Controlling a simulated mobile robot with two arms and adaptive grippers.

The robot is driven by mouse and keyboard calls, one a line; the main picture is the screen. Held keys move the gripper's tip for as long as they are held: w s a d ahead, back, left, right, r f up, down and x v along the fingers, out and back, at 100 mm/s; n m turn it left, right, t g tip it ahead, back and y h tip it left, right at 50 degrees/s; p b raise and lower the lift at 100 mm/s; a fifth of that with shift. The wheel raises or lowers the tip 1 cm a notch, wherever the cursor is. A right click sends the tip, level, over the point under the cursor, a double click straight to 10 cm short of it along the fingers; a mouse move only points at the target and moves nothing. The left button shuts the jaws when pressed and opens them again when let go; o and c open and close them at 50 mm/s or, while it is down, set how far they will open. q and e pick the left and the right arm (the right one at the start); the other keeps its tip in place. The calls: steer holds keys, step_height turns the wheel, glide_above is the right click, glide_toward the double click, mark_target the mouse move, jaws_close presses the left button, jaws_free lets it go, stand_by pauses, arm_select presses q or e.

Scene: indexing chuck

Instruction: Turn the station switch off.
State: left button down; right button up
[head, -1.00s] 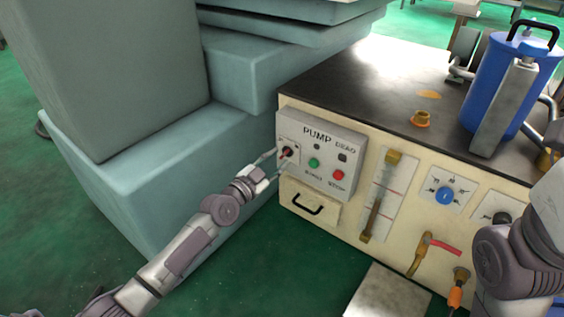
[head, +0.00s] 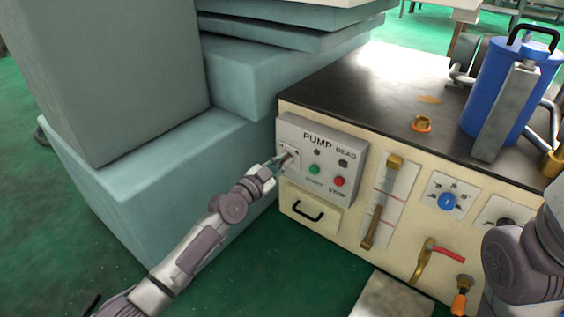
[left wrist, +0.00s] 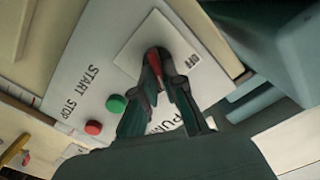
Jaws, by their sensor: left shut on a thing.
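The station switch (left wrist: 155,82) is a small red-tipped lever on a white plate (left wrist: 180,32) marked OFF, at the left end of the grey PUMP panel (head: 323,135). My left gripper (head: 281,163) is at this switch. In the left wrist view its dark fingers (left wrist: 158,68) are shut around the lever and hide part of it. The exact tilt of the lever is hard to tell. My right arm shows at the right edge of the head view, but its gripper is out of the picture.
Beside the switch are a green start button (head: 314,169) and a red stop button (head: 338,181). A drawer with a black handle (head: 307,211) is below. Large teal blocks (head: 150,180) stand close on the left. A blue canister (head: 493,95) stands on the dark top.

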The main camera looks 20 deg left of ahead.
arm_select(q)
steer(key=shift+n, duration=0.3)
steer(key=shift+a+n, duration=0.1)
steer(key=shift+n, duration=0.8)
steer(key=n, duration=0.9)
steer(key=shift+w+a+f+n, duration=0.1)
steer(key=shift+w+a+n, duration=0.05)
steer(key=shift+a+n, duration=0.2)
steer(key=c, duration=1.3)
jaws_free()
steer(key=shift+o, duration=0.2)
